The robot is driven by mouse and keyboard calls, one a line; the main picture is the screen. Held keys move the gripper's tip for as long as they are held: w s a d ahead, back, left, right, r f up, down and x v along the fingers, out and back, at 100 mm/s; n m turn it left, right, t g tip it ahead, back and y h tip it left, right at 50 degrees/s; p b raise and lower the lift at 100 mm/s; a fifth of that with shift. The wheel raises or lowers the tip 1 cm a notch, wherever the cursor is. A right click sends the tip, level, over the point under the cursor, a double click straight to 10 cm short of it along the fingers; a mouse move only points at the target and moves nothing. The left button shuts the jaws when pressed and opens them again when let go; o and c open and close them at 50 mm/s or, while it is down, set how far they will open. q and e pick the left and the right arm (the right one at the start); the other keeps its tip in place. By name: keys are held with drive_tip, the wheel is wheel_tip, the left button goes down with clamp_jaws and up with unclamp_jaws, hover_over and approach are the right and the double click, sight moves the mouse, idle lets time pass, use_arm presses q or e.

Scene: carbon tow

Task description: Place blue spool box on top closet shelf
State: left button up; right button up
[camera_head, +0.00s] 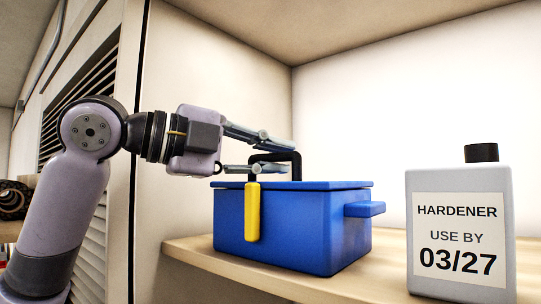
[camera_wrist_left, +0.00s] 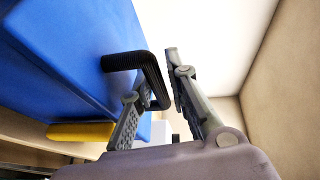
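The blue spool box (camera_head: 285,228) sits upright on the wooden shelf (camera_head: 400,288) inside the closet. It has a lid, a yellow latch (camera_head: 252,212), a side grip and a black top handle (camera_head: 290,158). My left gripper (camera_head: 279,154) reaches in from the left at the handle. In the left wrist view the handle (camera_wrist_left: 152,75) lies between the fingers of my left gripper (camera_wrist_left: 150,75). One finger passes inside the handle loop, the other is outside, with a gap to the handle. The fingers are apart. My right gripper is not in view.
A grey bottle labelled HARDENER (camera_head: 460,230) with a black cap stands on the shelf to the right of the box. A closet side wall (camera_head: 215,85) rises at left. The shelf strip between box and bottle is clear. A louvred panel (camera_head: 88,80) is behind my arm.

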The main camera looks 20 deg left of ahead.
use_arm(q)
drive_tip(key=shift+o, duration=1.3)
drive_tip(key=shift+a, duration=0.1)
drive_tip(key=shift+s+a, duration=0.15)
drive_tip(key=shift+s, duration=0.1)
drive_tip(key=b+v, duration=0.4)
drive_tip(key=v, duration=0.7)
drive_tip(key=shift+s, duration=0.15)
drive_tip(key=shift+r, duration=0.1)
